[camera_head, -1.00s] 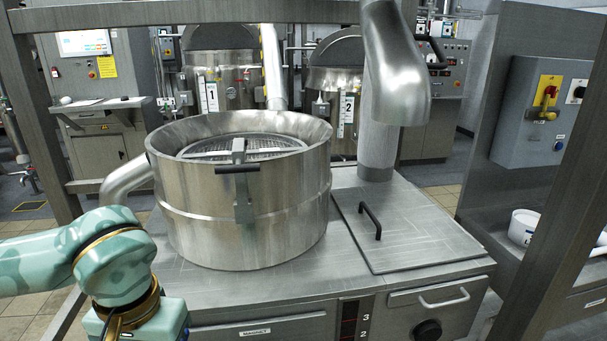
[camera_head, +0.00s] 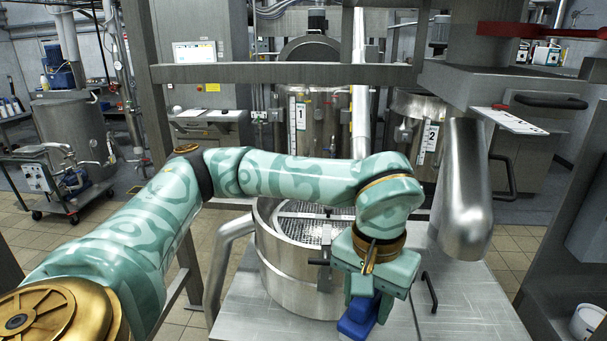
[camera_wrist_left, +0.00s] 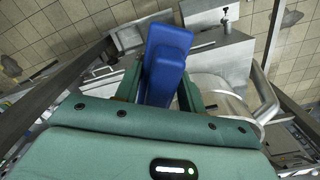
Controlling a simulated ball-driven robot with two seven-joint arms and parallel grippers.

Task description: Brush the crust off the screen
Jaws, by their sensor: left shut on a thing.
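The round steel drum (camera_head: 285,278) stands on the bench with its top open. The mesh screen (camera_head: 300,228) lies inside its rim, with pale patches on it; I cannot tell how much is crust. My left gripper (camera_head: 362,298) hangs in front of the drum's right side, covering part of it. It is shut on a blue block-like tool (camera_head: 357,322), probably the brush, which points down, off the screen. In the left wrist view the blue tool (camera_wrist_left: 168,45) sits between the fingers of the gripper (camera_wrist_left: 160,90); no bristles show. My right gripper is not in view.
A flat lid handle (camera_head: 430,291) stands up from the bench. A frame crossbar (camera_head: 285,73) spans behind the drum.

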